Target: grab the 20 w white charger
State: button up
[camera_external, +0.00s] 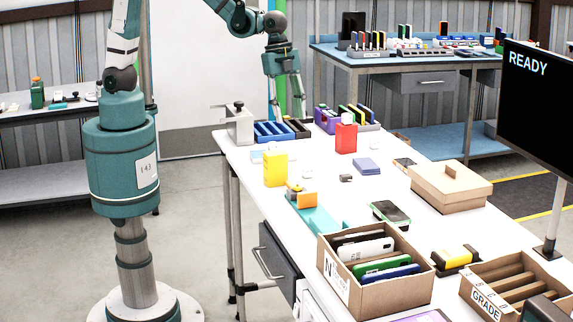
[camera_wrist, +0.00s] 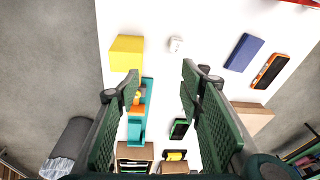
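A small white block (camera_external: 307,174), which looks like the charger, sits on the white table just right of the yellow box. It also shows in the wrist view as a white block (camera_wrist: 176,44) at the upper middle, with small markings too small to read. My gripper (camera_external: 286,116) hangs above the far left part of the table, pointing down. In the wrist view its two green fingers (camera_wrist: 168,78) are wide apart with nothing between them. The white block is beyond the fingertips and not touched.
Near the block stand a yellow box (camera_external: 275,168), a red box (camera_external: 346,138), a small dark block (camera_external: 346,178) and a flat blue box (camera_external: 367,166). A lidded carton (camera_external: 450,190) is at right. White table shows around the block.

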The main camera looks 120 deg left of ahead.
jog(key=m+g+b, duration=0.1)
jog(key=m+b, duration=0.1)
send_over(308, 167)
jog(key=a, duration=0.1)
jog(key=shift+h, duration=0.3)
jog(key=f, duration=1.1)
jog(key=shift+s+f, duration=0.25)
jog(key=shift+s, duration=0.15)
jog(key=shift+w+d+f, duration=0.1)
jog(key=shift+w+f, duration=0.05)
jog(key=shift+f, duration=1.15)
jog(key=shift+w+d+f, duration=0.1)
jog(key=shift+d+f, duration=0.05)
jog(key=shift+f, duration=1.15)
jog(key=shift+w+d+f, duration=0.1)
jog(key=shift+f, duration=1.2)
jog(key=c, duration=1)
